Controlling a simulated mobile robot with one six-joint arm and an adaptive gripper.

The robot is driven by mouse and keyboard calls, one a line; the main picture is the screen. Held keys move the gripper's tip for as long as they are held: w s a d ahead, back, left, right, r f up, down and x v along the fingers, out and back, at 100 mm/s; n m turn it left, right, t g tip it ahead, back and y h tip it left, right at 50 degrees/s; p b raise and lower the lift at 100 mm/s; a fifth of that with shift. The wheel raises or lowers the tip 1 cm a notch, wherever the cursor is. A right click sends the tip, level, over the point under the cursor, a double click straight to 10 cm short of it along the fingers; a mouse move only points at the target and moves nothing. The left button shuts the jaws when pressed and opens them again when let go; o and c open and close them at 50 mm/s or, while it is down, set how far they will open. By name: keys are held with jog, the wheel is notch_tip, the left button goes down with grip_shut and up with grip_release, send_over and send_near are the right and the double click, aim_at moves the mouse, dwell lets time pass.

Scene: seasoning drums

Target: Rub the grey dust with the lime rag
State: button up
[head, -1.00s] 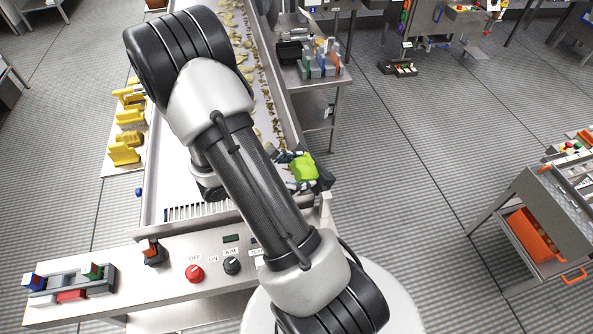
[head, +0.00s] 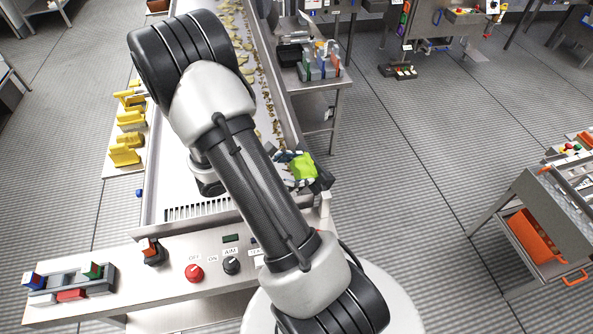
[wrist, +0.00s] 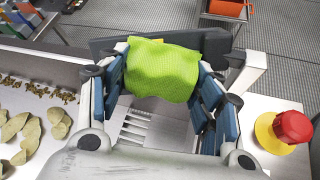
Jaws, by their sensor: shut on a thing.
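The lime rag (wrist: 163,70) is held between the blue-padded fingers of my gripper (wrist: 160,85) in the wrist view. The rag is bunched and hangs over the finger ends, hiding the tips. In the head view the rag (head: 303,166) and my gripper (head: 298,168) are at the right edge of the metal trough, close to its near end. A dark grey panel (wrist: 215,42) lies right behind the rag in the wrist view; whether they touch is unclear. I cannot make out the grey dust in either view.
The trough (head: 180,190) carries pale slices and brown bits. A red button on a yellow base (wrist: 290,127) stands right of my gripper in the wrist view. The control panel (head: 215,262) is in front, yellow tools (head: 125,153) at left.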

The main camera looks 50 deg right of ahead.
jog(key=shift+w+d, duration=0.2)
jog(key=shift+w, duration=0.15)
dwell(0.3)
jog(key=shift+w+d, duration=0.2)
jog(key=shift+w, duration=0.3)
jog(key=shift+w+d, duration=0.15)
jog(key=shift+w, duration=0.3)
jog(key=shift+w+b, duration=0.1)
jog(key=shift+b, duration=0.25)
jog(key=shift+w+d, duration=0.4)
jog(key=shift+w, duration=0.45)
jog(key=p, duration=0.3)
send_near(291, 163)
jog(key=shift+w+d+f, duration=0.35)
jog(key=shift+w+d, duration=0.1)
jog(key=shift+d, duration=0.1)
jog(key=shift+w+d+f, duration=0.35)
jog(key=shift+w+d, duration=0.1)
jog(key=shift+d, duration=0.1)
